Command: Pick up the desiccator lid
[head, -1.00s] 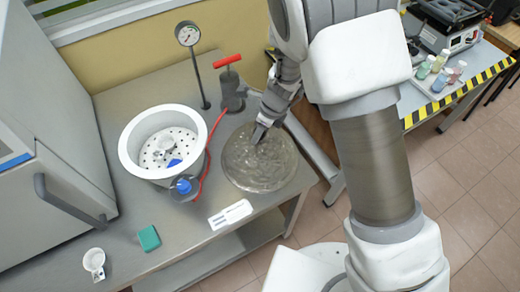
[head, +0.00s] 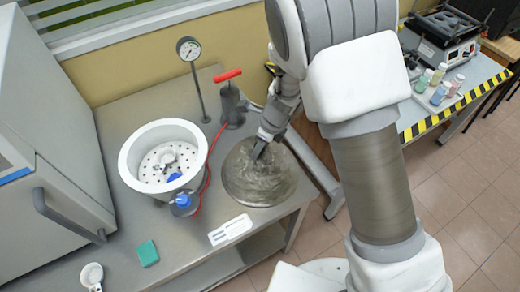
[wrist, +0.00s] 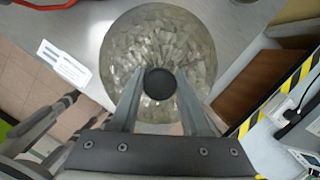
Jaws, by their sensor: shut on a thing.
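The desiccator lid (head: 262,186) is a clear, round glass dome with a dark knob on top. It is at the right end of the grey bench, and I cannot tell whether it still touches the bench. In the wrist view the lid (wrist: 146,50) fills the upper middle, with its dark knob (wrist: 159,84) between my fingers. My gripper (head: 262,150) is shut on the knob from above, and its fingers also show in the wrist view (wrist: 158,97). The white desiccator base (head: 128,160) stands open to the left, with a perforated plate inside.
A pressure gauge (head: 189,50) on a thin post and a red-handled pump (head: 232,100) stand behind. A red hose and a blue-capped bottle (head: 184,203) are beside the base. A white card (head: 230,230) and green block (head: 148,253) lie in front. A grey cabinet (head: 50,140) is at left.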

